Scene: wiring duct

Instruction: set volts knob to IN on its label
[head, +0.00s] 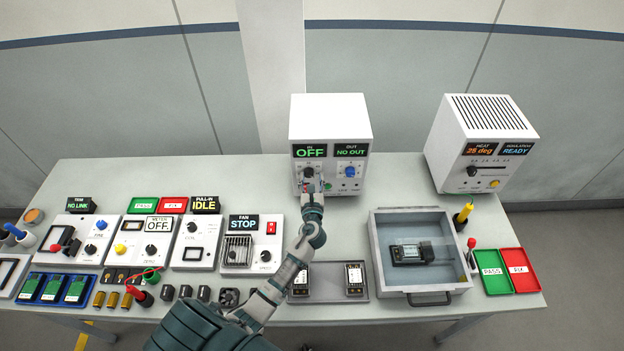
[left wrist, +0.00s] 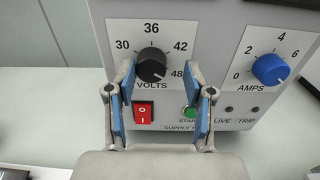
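The black volts knob (left wrist: 151,66) is on the front of the white supply box (head: 330,118), above the word VOLTS. Its printed scale reads 30, 36, 42 and 48, and I see no IN on it. A faint light mark on the knob seems to face lower right, near 48. The knob also shows in the head view (head: 308,172). My left gripper (left wrist: 159,73) is open, its blue-padded fingers on either side of the knob with gaps between. In the head view the left gripper (head: 312,188) is at the panel's lower left. My right gripper is not in view.
A red rocker switch (left wrist: 144,112) and a green start button (left wrist: 189,113) sit below the knob, close to my fingers. The blue amps knob (left wrist: 270,69) is to the right. The box's IN display (head: 310,151) reads OFF. A grey tray (head: 376,250) stands at front right.

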